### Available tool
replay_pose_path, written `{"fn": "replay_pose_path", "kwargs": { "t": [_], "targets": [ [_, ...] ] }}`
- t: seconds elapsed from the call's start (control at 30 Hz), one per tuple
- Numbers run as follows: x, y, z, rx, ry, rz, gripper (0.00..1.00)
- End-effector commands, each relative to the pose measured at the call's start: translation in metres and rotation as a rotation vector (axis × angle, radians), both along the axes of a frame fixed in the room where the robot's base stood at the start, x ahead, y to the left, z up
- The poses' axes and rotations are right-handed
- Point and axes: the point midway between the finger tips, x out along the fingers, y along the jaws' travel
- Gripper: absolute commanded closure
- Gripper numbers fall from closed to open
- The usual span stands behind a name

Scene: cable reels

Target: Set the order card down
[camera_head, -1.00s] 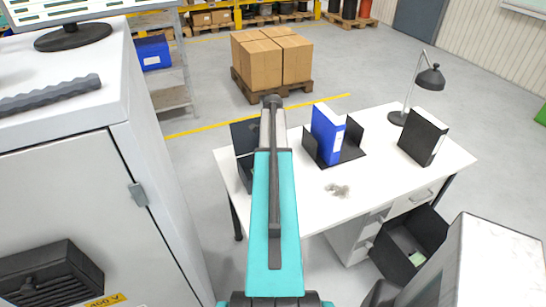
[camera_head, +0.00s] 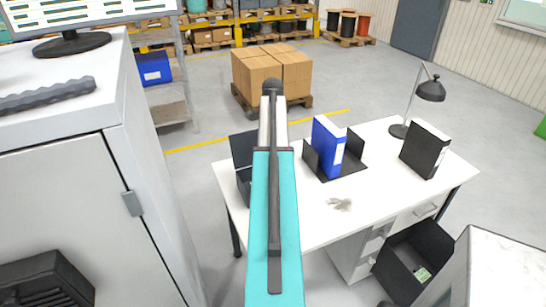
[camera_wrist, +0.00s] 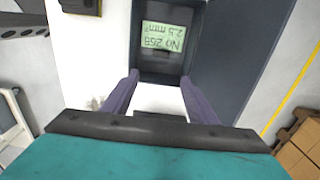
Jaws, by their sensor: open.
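In the wrist view the card is just beyond the fingertips, clear of both.
The white desk (camera_head: 290,228) bears a blue binder (camera_head: 327,147) in a black holder, a black binder (camera_head: 425,150) and a lamp (camera_head: 430,90). A grey cabinet (camera_head: 65,165) stands close on the left. A black bin (camera_head: 405,262) holding something green is at lower right.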

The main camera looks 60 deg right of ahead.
Motion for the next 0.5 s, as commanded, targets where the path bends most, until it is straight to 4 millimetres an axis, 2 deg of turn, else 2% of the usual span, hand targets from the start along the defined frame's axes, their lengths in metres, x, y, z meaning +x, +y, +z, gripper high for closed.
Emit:
{"fn": "replay_pose_path", "kwargs": {
  "t": [0.2,0.5],
  "targets": [
    [0.000,0.000,0.015,-0.001,-0.001,0.000,0.47],
    [0.000,0.000,0.020,0.000,0.000,0.000,0.47]
  ]
}}
